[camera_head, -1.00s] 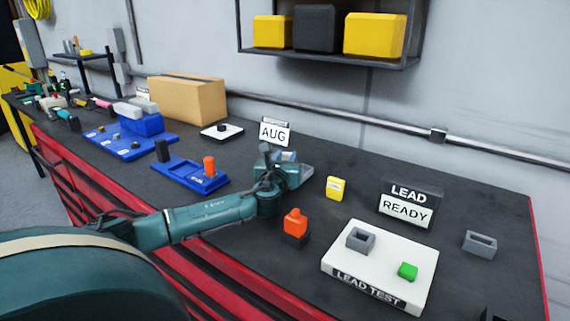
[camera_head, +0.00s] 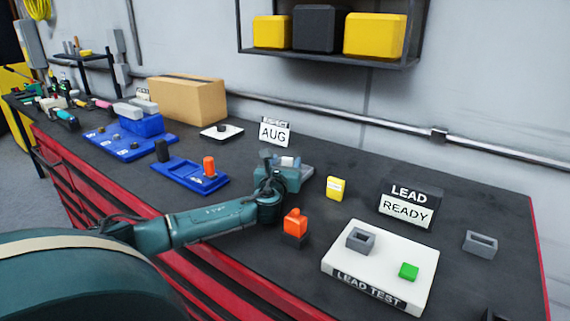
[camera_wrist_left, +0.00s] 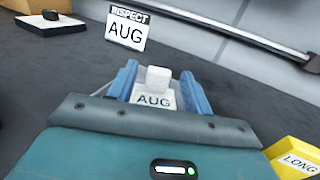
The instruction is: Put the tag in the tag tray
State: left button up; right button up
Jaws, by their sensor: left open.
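The tag (camera_wrist_left: 154,98) is a white piece marked AUG with a white block-shaped knob, seen in the left wrist view. It lies between the two blue fingers of my left gripper (camera_wrist_left: 158,88), with gaps beside the knob. The gripper is open. In the head view my left gripper (camera_head: 284,166) is low over the bench at the middle, and the white tag (camera_head: 288,161) shows only in part. A grey piece (camera_head: 304,172) sticks out beside the gripper, mostly hidden; I cannot tell whether it is the tag tray. My right gripper is not visible.
An INSPECT AUG sign (camera_head: 275,132) stands behind the gripper. A yellow block (camera_head: 337,187) marked LONG is to the right, an orange-topped piece (camera_head: 295,222) in front. A blue tray (camera_head: 190,176) is left; the white LEAD TEST board (camera_head: 378,265) is front right.

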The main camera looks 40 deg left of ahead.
pick_arm(q)
jog(key=shift+s+r, duration=0.1)
jog(key=shift+r, duration=0.05)
jog(key=v, duration=0.7)
jog(key=shift+s+d+b, duration=0.1)
jog(key=shift+s+b, duration=0.05)
jog(key=shift+b, duration=0.15)
